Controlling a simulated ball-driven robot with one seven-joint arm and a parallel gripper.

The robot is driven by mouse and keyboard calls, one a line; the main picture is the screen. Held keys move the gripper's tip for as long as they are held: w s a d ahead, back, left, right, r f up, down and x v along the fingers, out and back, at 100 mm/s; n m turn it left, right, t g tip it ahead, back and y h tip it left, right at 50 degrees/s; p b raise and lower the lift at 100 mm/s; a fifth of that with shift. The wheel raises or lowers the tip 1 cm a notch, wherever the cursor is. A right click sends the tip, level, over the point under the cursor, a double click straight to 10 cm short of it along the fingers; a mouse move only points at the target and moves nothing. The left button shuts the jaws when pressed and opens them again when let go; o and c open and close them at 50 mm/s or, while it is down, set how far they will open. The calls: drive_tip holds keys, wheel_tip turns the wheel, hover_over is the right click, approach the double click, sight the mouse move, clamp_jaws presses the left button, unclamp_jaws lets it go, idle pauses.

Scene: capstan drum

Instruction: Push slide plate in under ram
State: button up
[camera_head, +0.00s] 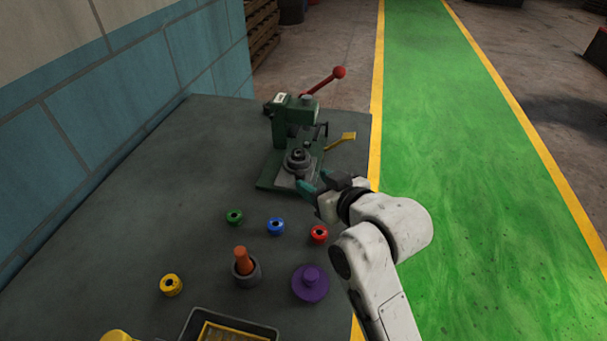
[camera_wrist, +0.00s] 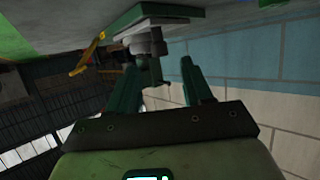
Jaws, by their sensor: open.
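A green press (camera_head: 292,118) with a red-knobbed lever (camera_head: 325,82) stands at the back of the dark table. At its foot a grey slide plate (camera_head: 286,179) carries a round grey stepped piece (camera_head: 298,160), which sits in front of the press column. The ram is hard to make out under the press head. My gripper (camera_head: 312,184) is open at the front right of the plate, close to the round piece; I cannot tell whether it touches. In the wrist view my gripper's teal fingers (camera_wrist: 163,82) are apart, with the round piece (camera_wrist: 147,42) beyond them and nothing held.
A yellow handle (camera_head: 342,139) juts out right of the press. Green (camera_head: 234,216), blue (camera_head: 275,225), red (camera_head: 319,233) and yellow (camera_head: 171,285) rings, a purple knobbed piece (camera_head: 310,283) and a cup with an orange-brown handle (camera_head: 244,262) stand nearer. The table's left is clear.

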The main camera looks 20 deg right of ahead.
sight(303, 176)
drive_tip(key=shift+x, duration=2.6)
drive_tip(key=shift+c, duration=0.3)
clamp_jaws()
